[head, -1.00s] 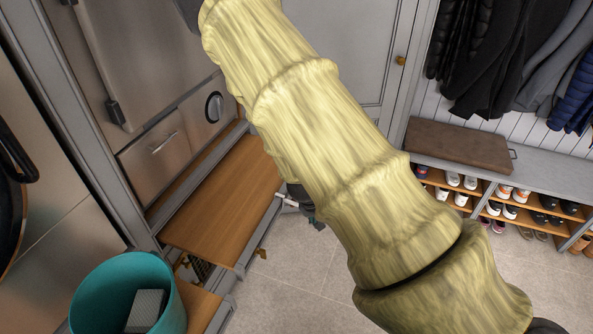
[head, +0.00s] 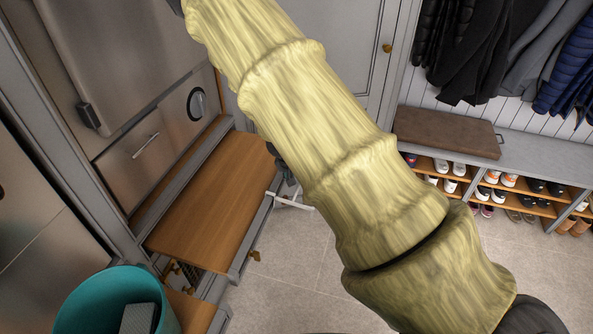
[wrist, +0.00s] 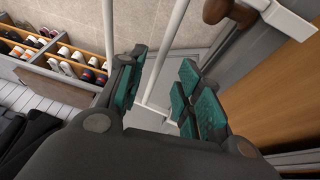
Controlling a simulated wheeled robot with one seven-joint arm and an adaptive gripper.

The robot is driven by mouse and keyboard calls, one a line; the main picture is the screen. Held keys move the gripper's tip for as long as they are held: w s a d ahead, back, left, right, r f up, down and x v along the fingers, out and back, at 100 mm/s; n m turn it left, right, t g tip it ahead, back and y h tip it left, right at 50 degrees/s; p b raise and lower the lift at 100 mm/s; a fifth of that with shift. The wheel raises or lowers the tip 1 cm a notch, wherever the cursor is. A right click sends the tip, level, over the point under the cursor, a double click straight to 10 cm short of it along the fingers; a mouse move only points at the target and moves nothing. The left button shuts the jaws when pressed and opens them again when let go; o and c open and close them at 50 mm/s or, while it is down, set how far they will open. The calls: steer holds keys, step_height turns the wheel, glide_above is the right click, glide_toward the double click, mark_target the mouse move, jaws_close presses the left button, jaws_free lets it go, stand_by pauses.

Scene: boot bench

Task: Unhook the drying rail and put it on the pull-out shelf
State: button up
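The pull-out shelf (head: 215,200) is a wooden board with a grey front rail, out from the cabinet at left. The white drying rail (head: 292,204) shows beside the shelf's right edge, partly hidden behind my arm. In the wrist view, the drying rail's thin white rods (wrist: 164,50) run down past and between my fingers. A white bracket (wrist: 287,20) sits at the shelf's grey edge at upper right. In the head view my gripper (head: 283,168) is mostly hidden by my arm.
A teal bin (head: 85,300) with a grey item inside stands at lower left. A steel appliance (head: 140,130) is behind the shelf. A shoe bench (head: 560,160) with a brown cushion (head: 447,132) lies at right. The tiled floor (head: 300,255) between is clear.

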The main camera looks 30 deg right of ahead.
steer(key=shift+x, duration=2.45)
jaws_close()
steer(key=shift+r+p, duration=0.1)
steer(key=shift+p, duration=0.2)
steer(key=shift+r+p, duration=3)
steer(key=shift+r, duration=0.4)
